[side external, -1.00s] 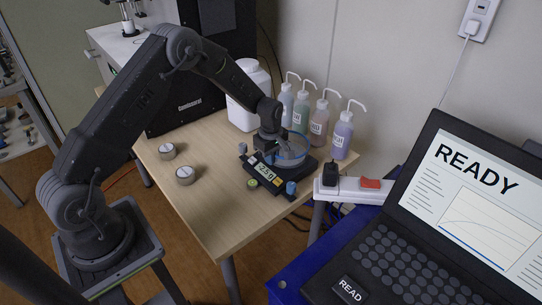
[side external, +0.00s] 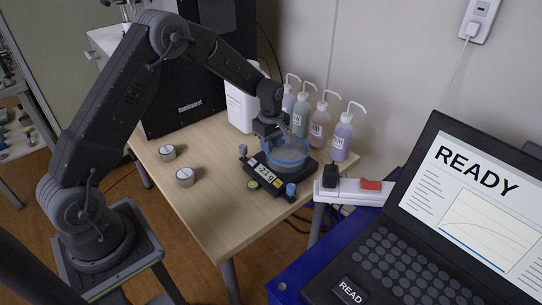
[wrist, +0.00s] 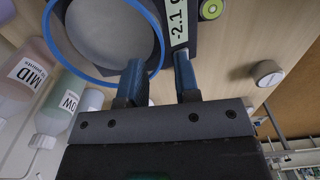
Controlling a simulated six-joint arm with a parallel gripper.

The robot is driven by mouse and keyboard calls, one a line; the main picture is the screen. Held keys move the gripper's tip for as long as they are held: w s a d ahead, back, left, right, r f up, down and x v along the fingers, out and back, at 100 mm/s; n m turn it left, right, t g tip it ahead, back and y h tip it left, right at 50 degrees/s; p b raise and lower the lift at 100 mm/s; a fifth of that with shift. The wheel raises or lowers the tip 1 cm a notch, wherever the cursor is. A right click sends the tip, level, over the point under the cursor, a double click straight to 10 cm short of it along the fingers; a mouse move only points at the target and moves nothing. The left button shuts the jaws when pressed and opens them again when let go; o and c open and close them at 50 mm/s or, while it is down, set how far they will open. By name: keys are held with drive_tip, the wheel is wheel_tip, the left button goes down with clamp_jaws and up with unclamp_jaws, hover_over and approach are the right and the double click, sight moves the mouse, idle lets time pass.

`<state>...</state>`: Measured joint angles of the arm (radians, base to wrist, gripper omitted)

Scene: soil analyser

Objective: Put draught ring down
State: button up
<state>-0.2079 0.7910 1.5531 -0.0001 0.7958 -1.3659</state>
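The draught ring (side external: 304,152), clear with a blue rim, sits on the black balance (side external: 284,185) around the round pan. In the wrist view the ring's blue rim (wrist: 88,77) curves around the grey pan (wrist: 108,30). My gripper (side external: 273,138) is above the ring's near-left side. The left fingertip overlaps the pan and the right one is outside the rim. The balance display (side external: 266,173) reads about -2.1 g.
Several wash bottles (side external: 318,128) stand behind the balance, with a white jug (side external: 240,110) to the left. A power strip (side external: 352,190) and laptop (side external: 440,220) are at the right. The table's front is clear.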

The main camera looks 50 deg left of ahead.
drive_tip(key=s+d+r+m+t, duration=0.1)
drive_tip(key=s+d+r+m, duration=0.2)
drive_tip(key=r, duration=0.4)
drive_tip(key=s+d+r+m+t, duration=0.1)
drive_tip(key=s+r+m, duration=0.2)
drive_tip(key=s+r, duration=0.35)
drive_tip(key=s+d+r+m+t, duration=0.1)
drive_tip(key=s+d+r+m, duration=0.15)
drive_tip(key=r, duration=0.65)
drive_tip(key=s+d+r+m+t, duration=0.1)
drive_tip(key=s+m, duration=0.3)
drive_tip(key=s, duration=0.4)
drive_tip(key=s+d+m+t, duration=0.1)
drive_tip(key=s+d+m, duration=0.2)
drive_tip(key=s, duration=0.6)
drive_tip(key=shift+s+r+m+t, duration=0.15)
drive_tip(key=shift+r+m+t, duration=0.2)
drive_tip(key=shift+m, duration=0.9)
